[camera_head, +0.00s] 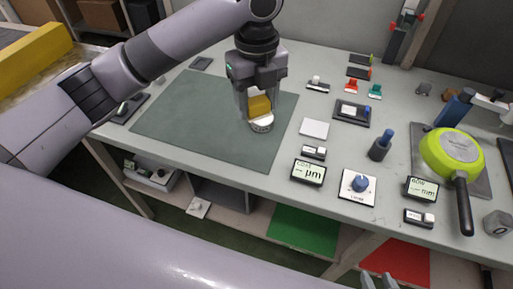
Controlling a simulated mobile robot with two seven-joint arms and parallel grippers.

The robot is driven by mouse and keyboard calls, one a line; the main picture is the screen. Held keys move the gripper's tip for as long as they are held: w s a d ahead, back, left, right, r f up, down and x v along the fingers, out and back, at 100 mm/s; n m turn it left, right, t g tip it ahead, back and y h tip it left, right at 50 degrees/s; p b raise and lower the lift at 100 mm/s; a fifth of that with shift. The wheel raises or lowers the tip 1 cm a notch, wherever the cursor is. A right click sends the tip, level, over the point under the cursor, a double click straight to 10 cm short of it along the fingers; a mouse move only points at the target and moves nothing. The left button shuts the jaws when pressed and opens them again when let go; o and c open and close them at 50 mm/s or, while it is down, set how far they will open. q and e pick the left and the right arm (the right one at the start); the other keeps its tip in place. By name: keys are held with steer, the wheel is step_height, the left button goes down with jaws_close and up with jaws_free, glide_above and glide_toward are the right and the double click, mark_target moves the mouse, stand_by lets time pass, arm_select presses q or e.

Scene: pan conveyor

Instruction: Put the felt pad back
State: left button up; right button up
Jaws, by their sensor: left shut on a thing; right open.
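My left gripper (259,104) is shut on a small yellow block-like piece (260,106). A round whitish part (261,125) with dark marks shows directly below it, over the right part of the green-grey mat (190,112). I cannot tell whether the held piece is the felt pad, or whether the round part touches the mat. A flat white square (314,128) lies on the bench just right of the mat. My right gripper (378,281) shows only as fingertips at the bottom edge, apart and empty.
Right of the mat stand a µm display (308,172), a blue knob on a white plate (358,185), a dark-blue peg (381,146) and a mm display (422,188). A green pan (452,152) lies at the right, its handle toward the front. The mat's left part is clear.

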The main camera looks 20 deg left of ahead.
mark_target(256, 155)
arm_select(q)
step_height(256, 155, down, 14)
steer(key=shift+r, duration=0.15)
stand_by(0.3)
steer(key=o, duration=0.9)
steer(key=shift+o, duration=0.2)
step_height(256, 155, up, 12)
steer(key=shift+r, duration=0.1)
